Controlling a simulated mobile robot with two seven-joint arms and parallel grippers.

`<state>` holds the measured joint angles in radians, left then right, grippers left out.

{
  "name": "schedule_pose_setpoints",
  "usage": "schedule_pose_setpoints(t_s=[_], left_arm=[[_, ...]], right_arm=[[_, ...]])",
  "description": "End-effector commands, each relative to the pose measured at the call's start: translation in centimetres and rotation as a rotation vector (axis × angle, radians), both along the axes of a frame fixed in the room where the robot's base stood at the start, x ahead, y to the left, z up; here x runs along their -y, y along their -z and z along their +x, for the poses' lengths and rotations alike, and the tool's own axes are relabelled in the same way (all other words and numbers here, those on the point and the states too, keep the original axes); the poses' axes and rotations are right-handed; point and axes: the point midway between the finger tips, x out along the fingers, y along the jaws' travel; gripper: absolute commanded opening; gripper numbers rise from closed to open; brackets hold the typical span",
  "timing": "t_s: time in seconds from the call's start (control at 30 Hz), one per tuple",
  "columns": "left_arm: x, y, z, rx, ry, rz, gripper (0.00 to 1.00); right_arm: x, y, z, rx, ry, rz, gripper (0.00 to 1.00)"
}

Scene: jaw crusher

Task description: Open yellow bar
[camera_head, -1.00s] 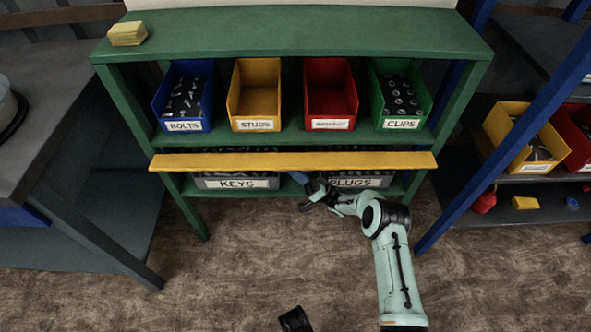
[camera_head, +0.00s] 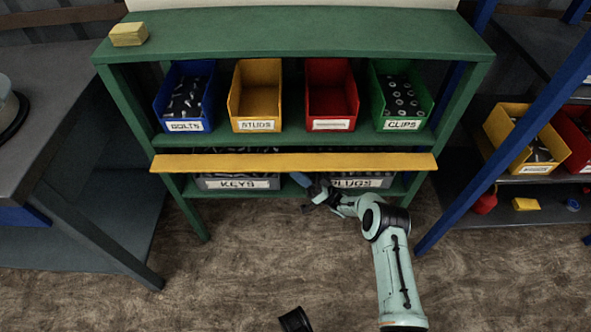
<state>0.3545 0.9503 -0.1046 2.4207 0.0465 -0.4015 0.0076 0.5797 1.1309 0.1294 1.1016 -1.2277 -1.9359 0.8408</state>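The yellow bar (camera_head: 295,162) lies level across the front of the green shelf (camera_head: 300,38), between the upper row of bins and the lower boxes. My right gripper (camera_head: 302,180) is just below the bar's middle, in front of the lower shelf, between the KEYS box (camera_head: 238,182) and the PLUGS box (camera_head: 362,182). Its fingertips are small and partly at the bar's lower edge, so I cannot tell whether they touch it or how far apart they are. At the bottom edge a small black part (camera_head: 295,319) shows, perhaps of my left arm; no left fingers can be made out.
Blue BOLTS (camera_head: 185,126), yellow STUDS (camera_head: 256,125), red (camera_head: 331,124) and green CLIPS (camera_head: 402,125) bins stand above the bar. A grey table (camera_head: 50,110) is at left. A blue post (camera_head: 480,180) and another shelf are at right. The floor in front is clear.

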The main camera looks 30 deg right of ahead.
Motion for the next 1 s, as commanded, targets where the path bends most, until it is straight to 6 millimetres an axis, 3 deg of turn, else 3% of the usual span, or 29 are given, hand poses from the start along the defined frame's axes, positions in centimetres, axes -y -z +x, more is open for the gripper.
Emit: schedule_pose_setpoints(t_s=[0.5, 1.0], left_arm=[[0.1, -0.1, 0.6, 0.017, 0.003, 0.001, 0.43], [0.0, -0.1, 0.2, 0.006, 0.001, 0.000, 0.43]], right_arm=[[5.5, 7.3, -5.4, 0.001, 0.002, 0.001, 0.22], [6.2, 8.3, -6.2, 0.001, -0.001, 0.000, 0.22]])
